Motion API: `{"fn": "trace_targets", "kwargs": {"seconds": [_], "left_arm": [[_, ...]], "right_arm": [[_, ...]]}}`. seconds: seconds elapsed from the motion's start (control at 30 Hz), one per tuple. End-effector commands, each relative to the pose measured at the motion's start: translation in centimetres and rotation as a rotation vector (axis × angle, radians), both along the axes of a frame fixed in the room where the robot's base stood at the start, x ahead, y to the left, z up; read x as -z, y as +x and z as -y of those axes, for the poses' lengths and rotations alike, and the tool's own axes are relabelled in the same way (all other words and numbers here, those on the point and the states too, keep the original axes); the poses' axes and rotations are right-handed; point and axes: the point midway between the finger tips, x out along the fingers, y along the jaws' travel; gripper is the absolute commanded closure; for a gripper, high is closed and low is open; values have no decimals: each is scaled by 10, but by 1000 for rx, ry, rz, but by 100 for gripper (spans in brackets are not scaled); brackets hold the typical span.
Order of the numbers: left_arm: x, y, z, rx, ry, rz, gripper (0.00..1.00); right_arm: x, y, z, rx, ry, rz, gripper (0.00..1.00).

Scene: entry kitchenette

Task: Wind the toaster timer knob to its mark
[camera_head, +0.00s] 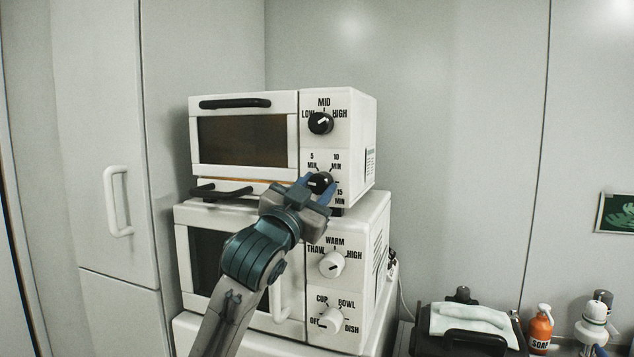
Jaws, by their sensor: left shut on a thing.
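The white toaster oven (245,101) stands on top of a second white appliance. Its black upper knob (320,123) sits under the LOW, MID and HIGH labels. Its black timer knob (321,181) is below, among labels for 5, 10 and 15 MIN. My left gripper (320,187) is at the timer knob, its blue fingers shut on it from both sides. The fingers and wrist hide part of the knob and the lower left of its dial, so I cannot read its pointer surely. My right gripper is not in view.
A tall cabinet with a white handle (118,201) stands at left. A black item with a white cloth (468,318) and an orange soap bottle (541,328) are at lower right.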

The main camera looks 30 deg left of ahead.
Motion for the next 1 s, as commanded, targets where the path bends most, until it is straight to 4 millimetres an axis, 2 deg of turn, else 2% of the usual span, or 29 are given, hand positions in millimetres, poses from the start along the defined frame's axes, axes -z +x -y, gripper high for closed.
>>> {"fn": "trace_targets", "kwargs": {"seconds": [1.0], "left_arm": [[2,0,0,1,250,-67,92]], "right_arm": [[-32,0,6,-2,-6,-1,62]]}}
